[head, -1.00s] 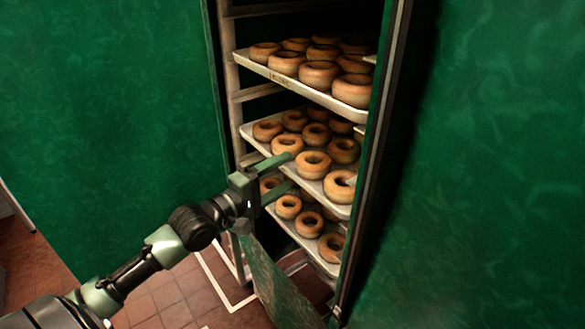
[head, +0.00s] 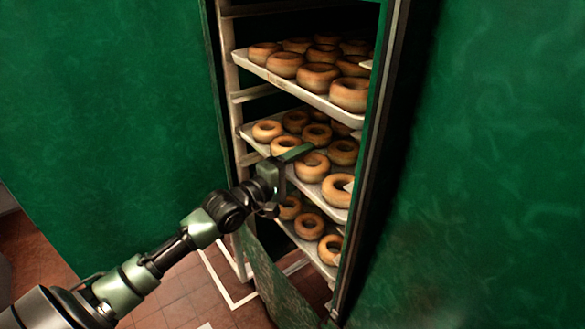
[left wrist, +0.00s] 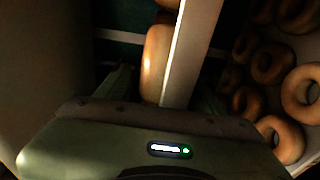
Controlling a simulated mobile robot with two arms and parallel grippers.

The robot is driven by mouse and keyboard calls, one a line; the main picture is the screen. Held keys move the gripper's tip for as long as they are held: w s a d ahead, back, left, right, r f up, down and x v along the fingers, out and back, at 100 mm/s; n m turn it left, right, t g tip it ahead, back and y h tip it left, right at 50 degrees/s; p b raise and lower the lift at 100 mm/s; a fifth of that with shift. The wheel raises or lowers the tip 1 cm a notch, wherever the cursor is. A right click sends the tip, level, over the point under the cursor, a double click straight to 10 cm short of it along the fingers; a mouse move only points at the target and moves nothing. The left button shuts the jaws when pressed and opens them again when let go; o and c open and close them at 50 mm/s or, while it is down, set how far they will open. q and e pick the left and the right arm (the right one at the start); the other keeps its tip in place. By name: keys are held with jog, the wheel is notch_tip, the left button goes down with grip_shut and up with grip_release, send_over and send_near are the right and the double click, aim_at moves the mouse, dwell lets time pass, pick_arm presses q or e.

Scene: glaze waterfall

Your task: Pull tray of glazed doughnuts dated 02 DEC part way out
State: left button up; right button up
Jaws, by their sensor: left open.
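Three trays of ring doughnuts sit in a tall green cabinet in the head view: an upper tray (head: 308,94), a middle tray (head: 327,210) and a lower tray (head: 305,245). A small mark shows on the upper tray's front rim, but I cannot read any date. My left gripper (head: 290,171) is open at the middle tray's front edge, one finger above the rim; the lower finger is mostly hidden. In the left wrist view, a pale tray rim (left wrist: 190,50) runs between the open fingers, with a doughnut (left wrist: 153,65) beside it. My right gripper is out of view.
The cabinet's right door edge (head: 375,150) stands close to the trays' right ends. A pale rack upright with rails (head: 232,110) is at the left. A green panel (head: 275,285) hangs low in front. Tiled floor (head: 180,295) lies open at lower left.

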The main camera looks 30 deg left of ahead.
pick_arm(q)
jog(key=shift+x, duration=1.1)
grip_shut()
